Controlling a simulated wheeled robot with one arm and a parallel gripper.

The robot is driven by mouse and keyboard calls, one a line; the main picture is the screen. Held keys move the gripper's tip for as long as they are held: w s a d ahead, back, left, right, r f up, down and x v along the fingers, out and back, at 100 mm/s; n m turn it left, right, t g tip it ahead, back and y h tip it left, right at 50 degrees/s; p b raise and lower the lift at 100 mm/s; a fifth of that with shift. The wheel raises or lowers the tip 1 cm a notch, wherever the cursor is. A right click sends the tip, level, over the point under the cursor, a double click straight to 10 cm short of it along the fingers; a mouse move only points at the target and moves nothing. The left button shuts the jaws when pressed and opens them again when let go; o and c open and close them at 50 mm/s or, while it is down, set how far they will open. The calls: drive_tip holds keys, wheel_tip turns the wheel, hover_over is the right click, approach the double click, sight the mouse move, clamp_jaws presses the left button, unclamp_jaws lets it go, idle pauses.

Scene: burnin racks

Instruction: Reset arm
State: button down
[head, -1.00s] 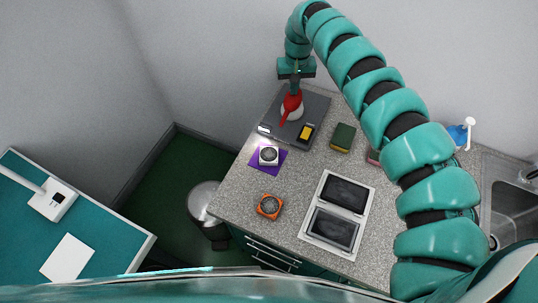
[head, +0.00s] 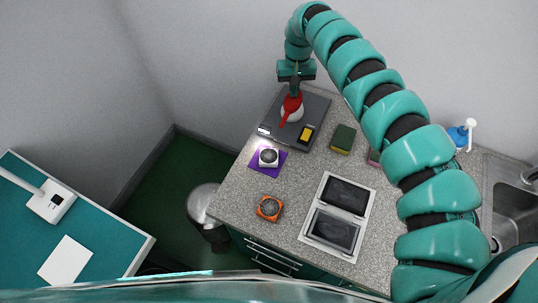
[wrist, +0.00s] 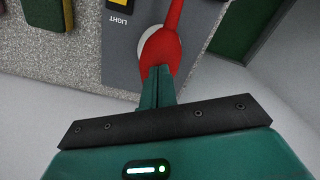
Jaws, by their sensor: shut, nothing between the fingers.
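My gripper (head: 294,88) is at the back of the counter in the head view, pointing down, with my teal arm arching in from the right. In the wrist view its fingers (wrist: 157,82) are shut together with nothing between them. In the wrist view the red tool (wrist: 163,48) is right beyond the fingertips. I cannot tell whether the fingers touch it.
A sink (head: 512,205) is at right. Walls stand close behind my gripper.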

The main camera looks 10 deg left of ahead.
drive_tip(key=shift+r, duration=0.85)
drive_tip(key=shift+f, duration=0.15)
drive_tip(key=shift+f+b, duration=0.85)
drive_tip(key=shift+f, duration=0.85)
drive_tip(key=shift+r+p, duration=0.6)
drive_tip(key=shift+r, duration=1.25)
drive_tip(key=shift+r+p, duration=0.55)
drive_tip(key=shift+r, duration=1.9)
